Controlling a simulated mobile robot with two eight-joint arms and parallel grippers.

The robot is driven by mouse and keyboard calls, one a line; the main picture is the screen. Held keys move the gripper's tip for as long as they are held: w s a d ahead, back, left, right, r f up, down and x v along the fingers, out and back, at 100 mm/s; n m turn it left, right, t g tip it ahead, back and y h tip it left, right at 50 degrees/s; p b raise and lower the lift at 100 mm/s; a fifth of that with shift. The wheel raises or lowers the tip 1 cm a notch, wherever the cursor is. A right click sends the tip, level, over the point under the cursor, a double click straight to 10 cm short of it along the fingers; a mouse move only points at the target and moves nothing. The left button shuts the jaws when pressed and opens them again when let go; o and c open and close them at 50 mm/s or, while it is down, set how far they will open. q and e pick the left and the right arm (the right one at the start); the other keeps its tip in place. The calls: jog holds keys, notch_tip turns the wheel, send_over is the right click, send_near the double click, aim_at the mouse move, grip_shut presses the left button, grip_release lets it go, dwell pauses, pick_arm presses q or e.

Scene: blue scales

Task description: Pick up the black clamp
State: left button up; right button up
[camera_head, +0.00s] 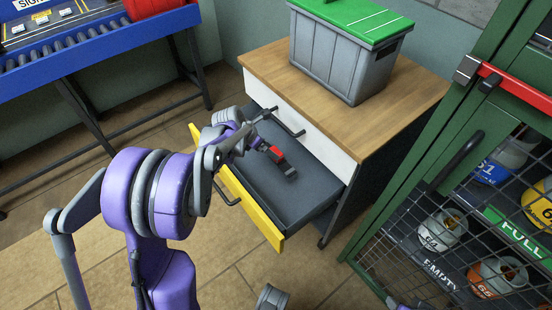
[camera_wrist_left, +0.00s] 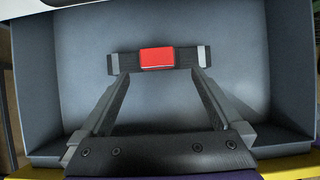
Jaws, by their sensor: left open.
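The black clamp (camera_head: 287,168) with a red middle part lies in the open yellow-fronted drawer (camera_head: 315,186). In the left wrist view the clamp (camera_wrist_left: 182,60) lies crosswise on the grey drawer floor, just beyond the fingertips. My left gripper (camera_head: 262,144) reaches down into the drawer beside the clamp. In the left wrist view my left gripper (camera_wrist_left: 160,78) is open, with one finger toward each end of the clamp and nothing held. Whether the fingertips touch the clamp cannot be told.
A closed white drawer front (camera_head: 304,124) is above the open drawer. A grey bin with a green lid (camera_head: 345,62) stands on the wooden cabinet top (camera_head: 400,97). A green mesh cage (camera_head: 402,208) with gas cylinders stands at right. A blue roller conveyor (camera_head: 100,40) is at upper left.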

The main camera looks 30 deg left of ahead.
pick_arm(q)
jog(key=x, duration=0.2)
jog(key=b+x, duration=0.1)
jog(key=x, duration=0.4)
jog(key=shift+a+f, duration=0.1)
jog(key=shift+a, duration=0.15)
jog(key=c, duration=1.4)
jog(key=shift+c, duration=0.2)
jog(key=shift+r, duration=0.2)
